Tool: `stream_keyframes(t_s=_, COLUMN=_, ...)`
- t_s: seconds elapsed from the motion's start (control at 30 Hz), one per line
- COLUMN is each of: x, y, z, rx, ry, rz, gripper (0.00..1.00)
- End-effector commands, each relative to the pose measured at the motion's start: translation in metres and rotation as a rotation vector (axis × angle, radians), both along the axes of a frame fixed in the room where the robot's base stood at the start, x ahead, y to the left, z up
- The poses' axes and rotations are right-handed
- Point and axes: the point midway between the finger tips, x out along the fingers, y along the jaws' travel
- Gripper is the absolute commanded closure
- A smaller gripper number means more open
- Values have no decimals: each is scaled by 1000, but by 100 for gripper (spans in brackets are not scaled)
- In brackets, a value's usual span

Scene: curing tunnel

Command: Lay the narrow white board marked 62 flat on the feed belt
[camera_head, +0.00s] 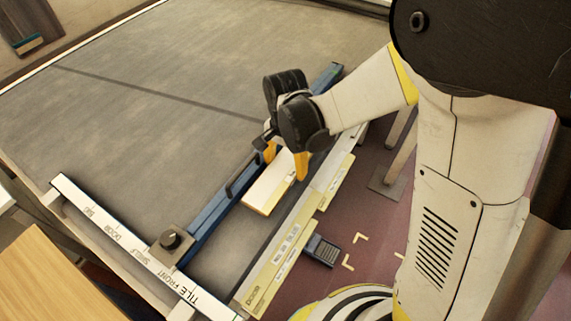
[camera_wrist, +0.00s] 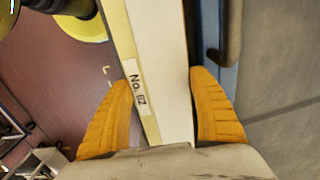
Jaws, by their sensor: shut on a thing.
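The narrow white board (camera_head: 268,190) shows in the head view above the near strip of the grey feed belt (camera_head: 150,110), between the blue rail and the belt's front edge. In the wrist view the board (camera_wrist: 165,75) runs lengthwise between the fingers. A label reading "No. 62" is on its cream side strip. My gripper (camera_head: 286,160) has its two orange fingers on either side of the board and is shut on it; the fingers (camera_wrist: 162,112) also show in the wrist view. I cannot tell whether the board touches the belt.
A blue rail (camera_head: 212,215) crosses the belt beside the board, with a black knob (camera_head: 171,239) at its near end. A white marked scale (camera_head: 115,235) runs along the near end. A labelled edge strip (camera_head: 280,255) and dark keypad (camera_head: 322,250) lie right. The belt left of the rail is clear.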

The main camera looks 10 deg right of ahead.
Motion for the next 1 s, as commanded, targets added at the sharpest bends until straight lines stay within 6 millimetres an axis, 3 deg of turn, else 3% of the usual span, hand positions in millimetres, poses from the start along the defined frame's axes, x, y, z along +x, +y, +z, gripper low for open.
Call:
stream_keyframes(t_s=0.13, x=0, y=0, z=-2, rx=0, ry=0, rz=0, gripper=69)
stream_keyframes(t_s=0.17, x=0, y=0, z=-2, rx=0, ry=0, rz=0, gripper=24)
stream_keyframes(t_s=0.2, x=0, y=0, z=-2, rx=0, ry=0, rz=0, gripper=12)
stream_keyframes(t_s=0.23, x=0, y=0, z=-2, rx=0, ry=0, rz=0, gripper=8)
stream_keyframes(t_s=0.73, x=1, y=2, z=5, rx=4, ry=-3, rz=1, gripper=8)
stream_keyframes(t_s=0.87, x=1, y=2, z=24, rx=4, ry=-3, rz=1, gripper=8)
stream_keyframes(t_s=1.0, x=0, y=1, z=58, rx=2, ry=-2, rz=0, gripper=8)
